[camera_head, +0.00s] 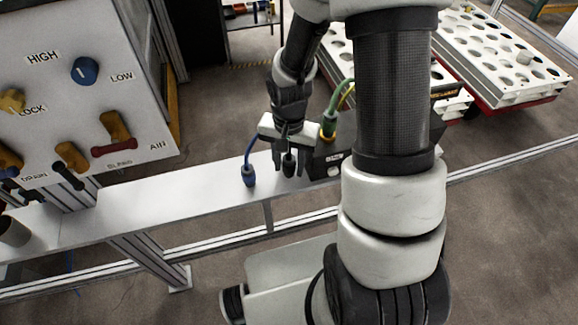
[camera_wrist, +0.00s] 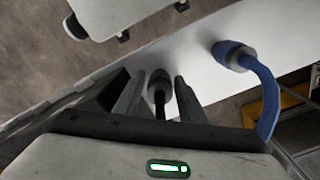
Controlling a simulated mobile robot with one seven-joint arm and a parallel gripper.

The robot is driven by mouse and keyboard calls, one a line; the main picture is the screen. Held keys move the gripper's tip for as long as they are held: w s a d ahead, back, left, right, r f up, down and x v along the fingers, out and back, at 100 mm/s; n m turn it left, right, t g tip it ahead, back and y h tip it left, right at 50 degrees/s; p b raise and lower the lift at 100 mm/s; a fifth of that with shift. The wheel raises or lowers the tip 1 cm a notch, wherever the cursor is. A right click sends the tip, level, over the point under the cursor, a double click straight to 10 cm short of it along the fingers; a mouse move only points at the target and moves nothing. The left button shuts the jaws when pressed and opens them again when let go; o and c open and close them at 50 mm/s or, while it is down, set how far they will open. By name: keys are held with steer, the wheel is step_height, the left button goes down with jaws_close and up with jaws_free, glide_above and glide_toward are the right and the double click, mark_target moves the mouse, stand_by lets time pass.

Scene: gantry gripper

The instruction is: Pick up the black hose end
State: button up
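The black hose end (camera_head: 289,161) hangs by the white rail, under my gripper (camera_head: 289,170). In the wrist view the black hose end (camera_wrist: 159,88), with a grey collar and a dark hose, shows between the two fingers of my gripper (camera_wrist: 160,80). The fingers are apart, with a gap on each side of the hose end, so my gripper is open. Whether the fingertips reach fully around it in depth I cannot tell.
Green and yellow hoses (camera_head: 331,122) rise close to the right of my gripper, beside a dark box (camera_head: 331,158). The white rail (camera_head: 150,200) runs below. A control panel (camera_head: 90,90) with knobs stands at left. White perforated trays (camera_head: 505,60) lie at back right.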

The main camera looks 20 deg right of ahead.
steer(key=c, duration=0.7)
steer(key=shift+r, duration=0.1)
steer(key=shift+c, duration=0.2)
